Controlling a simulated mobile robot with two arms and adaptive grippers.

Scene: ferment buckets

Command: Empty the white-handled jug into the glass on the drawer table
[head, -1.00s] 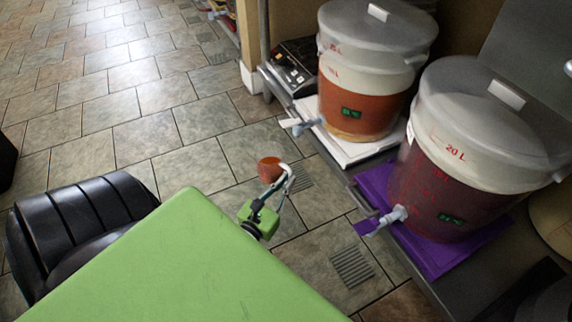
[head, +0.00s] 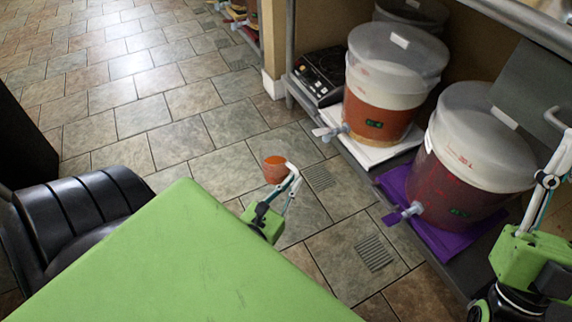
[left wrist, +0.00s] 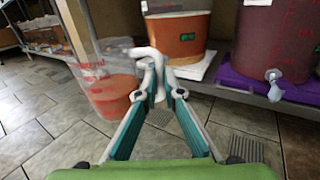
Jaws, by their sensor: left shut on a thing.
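The jug (head: 275,169) hangs over the tiled floor, clear of everything below it, with orange-red liquid inside. In the left wrist view the clear jug (left wrist: 108,84) has red markings, liquid in its lower part and a white handle (left wrist: 152,60). It looks roughly upright. My left gripper (head: 293,172) is shut on the handle; its fingertips (left wrist: 157,82) meet there in the left wrist view. My right gripper (head: 552,160) shows at the right edge of the head view; its finger opening is unclear. I see neither the glass nor the drawer table.
A bucket of orange liquid (head: 384,92) on a white mat and a bucket of dark red liquid (head: 474,150) on a purple mat (head: 432,228) stand on a low shelf, taps facing out. A black chair (head: 85,215) is at left. Open tiled floor (head: 150,115) lies ahead.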

